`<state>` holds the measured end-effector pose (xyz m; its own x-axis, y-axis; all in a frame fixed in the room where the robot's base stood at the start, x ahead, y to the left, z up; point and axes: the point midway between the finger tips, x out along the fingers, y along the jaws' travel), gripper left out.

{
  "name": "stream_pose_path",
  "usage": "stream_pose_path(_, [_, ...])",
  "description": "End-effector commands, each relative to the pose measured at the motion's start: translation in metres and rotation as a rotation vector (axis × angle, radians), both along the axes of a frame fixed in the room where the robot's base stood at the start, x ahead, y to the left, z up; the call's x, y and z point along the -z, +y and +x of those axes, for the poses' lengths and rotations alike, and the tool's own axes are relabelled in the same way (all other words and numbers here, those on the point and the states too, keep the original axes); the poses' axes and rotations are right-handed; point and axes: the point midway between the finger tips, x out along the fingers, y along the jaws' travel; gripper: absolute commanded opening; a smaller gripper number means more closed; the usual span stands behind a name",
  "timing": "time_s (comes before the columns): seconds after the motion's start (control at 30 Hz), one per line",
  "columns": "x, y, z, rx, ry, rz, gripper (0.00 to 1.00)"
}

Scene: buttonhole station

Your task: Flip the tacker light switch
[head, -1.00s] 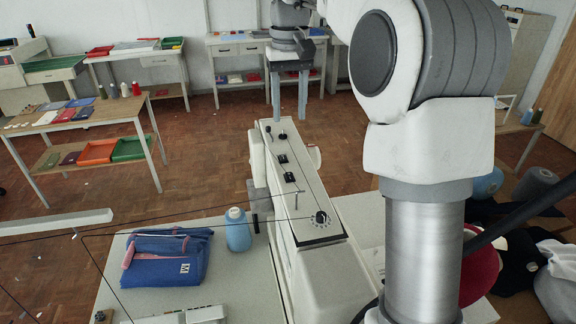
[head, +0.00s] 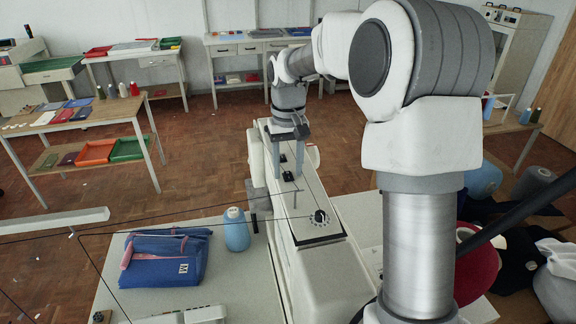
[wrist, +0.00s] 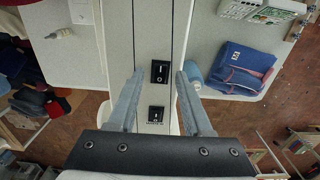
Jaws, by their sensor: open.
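The tacker is the long pale machine, its top panel (head: 305,203) carrying two black rocker switches. The nearer switch (head: 288,176) shows between my fingertips in the head view; in the wrist view it is the upper switch (wrist: 160,71). The other switch (wrist: 155,113) lies farther back, with a small label under it. I cannot tell which one is the light switch. My gripper (head: 290,171) is open, pointing down over the panel. In the wrist view its fingers (wrist: 158,78) stand either side of the switches, holding nothing. Its height above the panel is unclear.
A dial (head: 320,217) and a thin upright pin stand on the panel's near part. Left of the machine are a blue thread cone (head: 237,230) and a blue folded bag (head: 165,260) on the worktop. Thin dark threads cross the near left.

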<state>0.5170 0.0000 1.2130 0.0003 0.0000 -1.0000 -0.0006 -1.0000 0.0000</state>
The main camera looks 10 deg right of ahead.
Motion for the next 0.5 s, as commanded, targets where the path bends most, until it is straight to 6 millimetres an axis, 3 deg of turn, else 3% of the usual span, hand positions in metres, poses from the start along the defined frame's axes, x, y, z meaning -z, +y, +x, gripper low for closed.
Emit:
stream_pose_path(0.17, [-0.0001,0.0000,0.0000,0.000,0.000,0.000,0.48])
stream_pose_path(0.43, [-0.0004,0.0001,0.0001,0.000,0.000,0.000,0.00])
stream_pose_path(0.5, [-0.0005,0.0001,0.0001,0.000,0.000,0.000,0.00])
